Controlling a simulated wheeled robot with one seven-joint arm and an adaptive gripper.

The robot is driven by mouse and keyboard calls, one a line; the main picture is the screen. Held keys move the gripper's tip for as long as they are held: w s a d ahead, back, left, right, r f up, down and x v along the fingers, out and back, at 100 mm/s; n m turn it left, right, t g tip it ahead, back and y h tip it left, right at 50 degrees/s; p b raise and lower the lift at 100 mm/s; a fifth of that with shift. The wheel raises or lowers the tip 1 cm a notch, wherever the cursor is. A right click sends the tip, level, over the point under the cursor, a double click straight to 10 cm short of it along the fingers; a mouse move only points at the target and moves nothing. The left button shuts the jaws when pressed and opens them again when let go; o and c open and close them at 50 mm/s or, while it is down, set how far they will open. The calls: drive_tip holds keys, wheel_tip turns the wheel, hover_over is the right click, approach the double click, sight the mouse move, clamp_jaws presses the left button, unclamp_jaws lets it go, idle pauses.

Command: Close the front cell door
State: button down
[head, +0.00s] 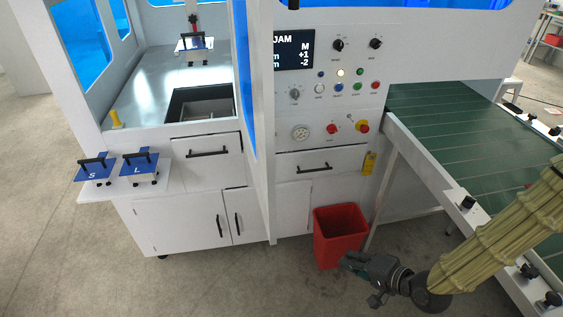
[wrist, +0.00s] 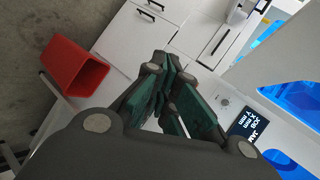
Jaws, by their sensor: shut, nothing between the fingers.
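The front cell door (head: 264,150) stands open in the head view. It is a tall white-framed panel with a blue window, seen nearly edge-on and swung out from the white machine, left of the control panel. The cell opening (head: 165,85) left of it is uncovered, showing a metal worktop inside. My gripper (head: 346,262) is low at the front of the red bin, to the right of the door and apart from it. In the wrist view my gripper (wrist: 166,72) is shut and empty. I cannot make out the door's handle.
The red bin (head: 338,232) stands on the floor beside my gripper and also shows in the wrist view (wrist: 72,66). A green conveyor (head: 440,115) is at the right.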

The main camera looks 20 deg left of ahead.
drive_tip(key=w+a+r+n+g+y, duration=0.1)
drive_tip(key=w+a+r+y, duration=0.15)
drive_tip(key=r, duration=0.55)
drive_tip(key=w+a+r+n+g+y, duration=0.15)
drive_tip(key=a+r, duration=0.25)
drive_tip(key=r, duration=0.5)
drive_tip(key=w+a+r+g+y, duration=0.1)
drive_tip(key=a+r+y, duration=0.2)
drive_tip(key=r, duration=0.5)
drive_tip(key=s+a+p, duration=0.1)
drive_tip(key=a+p, duration=0.3)
drive_tip(key=a, duration=0.8)
drive_tip(key=shift+s+a, duration=0.3)
drive_tip(key=shift+s, duration=0.05)
drive_tip(key=shift+s+t, duration=0.1)
drive_tip(key=shift+t, duration=0.15)
